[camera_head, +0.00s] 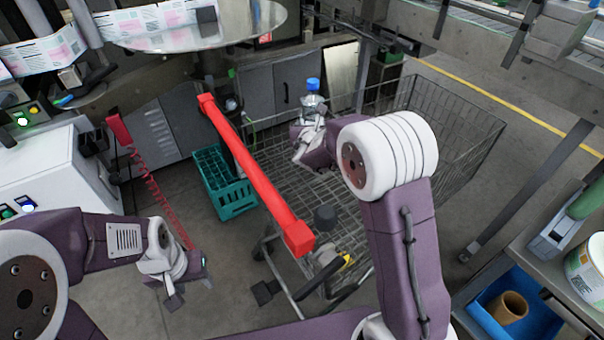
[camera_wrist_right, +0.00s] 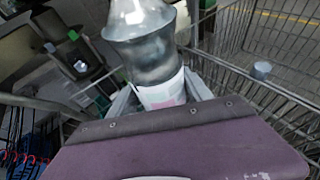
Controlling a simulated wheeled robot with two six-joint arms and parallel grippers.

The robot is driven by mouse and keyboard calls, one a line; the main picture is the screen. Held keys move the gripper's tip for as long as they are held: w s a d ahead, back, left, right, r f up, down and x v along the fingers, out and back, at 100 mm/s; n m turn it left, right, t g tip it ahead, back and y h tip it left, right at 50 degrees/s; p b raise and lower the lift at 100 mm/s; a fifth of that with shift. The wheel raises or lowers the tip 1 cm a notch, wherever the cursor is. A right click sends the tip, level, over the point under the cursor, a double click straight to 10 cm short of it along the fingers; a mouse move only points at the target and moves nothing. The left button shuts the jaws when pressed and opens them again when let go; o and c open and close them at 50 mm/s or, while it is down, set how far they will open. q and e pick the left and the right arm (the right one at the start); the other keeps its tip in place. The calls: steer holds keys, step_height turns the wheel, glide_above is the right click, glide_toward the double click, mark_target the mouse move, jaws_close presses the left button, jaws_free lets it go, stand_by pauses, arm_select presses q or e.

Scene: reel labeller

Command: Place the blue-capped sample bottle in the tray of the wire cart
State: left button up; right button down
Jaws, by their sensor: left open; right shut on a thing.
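The sample bottle (camera_head: 313,88) has a blue cap and stands roughly upright in my right gripper (camera_head: 311,112), above the wire cart (camera_head: 482,150). In the right wrist view the clear bottle (camera_wrist_right: 150,45), with a white and pink label low on its side, sits between the fingers of my right gripper (camera_wrist_right: 158,98); its cap is out of that view. The cart's wire mesh also shows there (camera_wrist_right: 285,95). I cannot make out a separate tray; my right arm hides part of the basket. My left gripper (camera_head: 190,284) is open and empty, low at the left, apart from the cart.
The cart's red handle bar (camera_head: 255,175) runs diagonally near its left side. A teal crate (camera_head: 228,198) stands on the floor left of it. A blue bin (camera_head: 535,318) with a brown roll is at the lower right. A white machine (camera_head: 50,170) stands at the left.

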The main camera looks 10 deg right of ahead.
steer(key=shift+w+a, duration=0.1)
step_height(320, 180, down, 6)
steer(key=shift+f+b, duration=0.1)
steer(key=shift+b, duration=0.65)
steer(key=shift+f, duration=0.4)
step_height(320, 180, down, 3)
steer(key=shift+r+b, duration=0.1)
steer(key=shift+b, duration=0.4)
steer(key=shift+c, duration=2.2)
jaws_free()
steer(key=shift+s, duration=0.2)
